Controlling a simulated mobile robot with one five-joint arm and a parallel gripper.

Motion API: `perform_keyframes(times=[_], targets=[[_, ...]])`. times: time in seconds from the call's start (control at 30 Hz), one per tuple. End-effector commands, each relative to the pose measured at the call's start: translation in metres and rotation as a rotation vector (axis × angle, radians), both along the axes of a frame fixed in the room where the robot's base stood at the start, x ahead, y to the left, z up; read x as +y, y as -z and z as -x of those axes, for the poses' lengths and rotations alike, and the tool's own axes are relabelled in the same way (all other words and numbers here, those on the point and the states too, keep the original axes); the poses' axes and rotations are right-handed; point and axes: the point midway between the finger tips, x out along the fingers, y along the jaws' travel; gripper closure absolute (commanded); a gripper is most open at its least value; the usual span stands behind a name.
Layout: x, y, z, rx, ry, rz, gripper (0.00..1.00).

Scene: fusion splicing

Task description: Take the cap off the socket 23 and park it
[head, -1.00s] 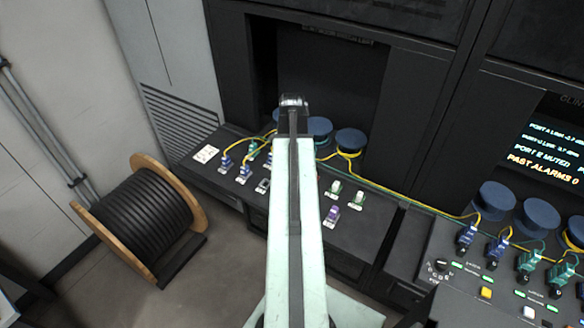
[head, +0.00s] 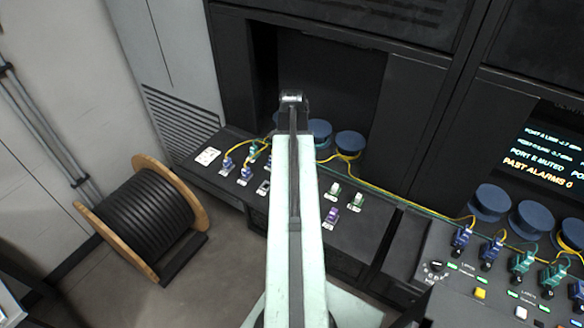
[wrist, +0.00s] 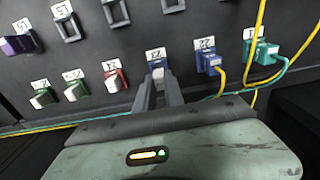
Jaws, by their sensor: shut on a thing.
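In the head view, my arm hides the gripped cap and socket 23, and the fingertips do not show.
Blue socket 22 (wrist: 208,62) with a yellow cable and a teal plug (wrist: 262,52) stand to the right in the wrist view. Empty frames (wrist: 116,12) line the row above. A cable reel (head: 143,220) stands on the floor.

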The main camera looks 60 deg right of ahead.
Motion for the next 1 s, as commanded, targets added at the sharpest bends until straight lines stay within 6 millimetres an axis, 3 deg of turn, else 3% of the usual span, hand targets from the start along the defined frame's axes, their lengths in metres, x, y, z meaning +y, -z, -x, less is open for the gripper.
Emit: perform_keyframes(times=[0.7, 1.0], targets=[[0.000, -0.031, 0.000, 0.000, 0.000, 0.000, 1.00], [0.000, -0.031, 0.000, 0.000, 0.000, 0.000, 1.00]])
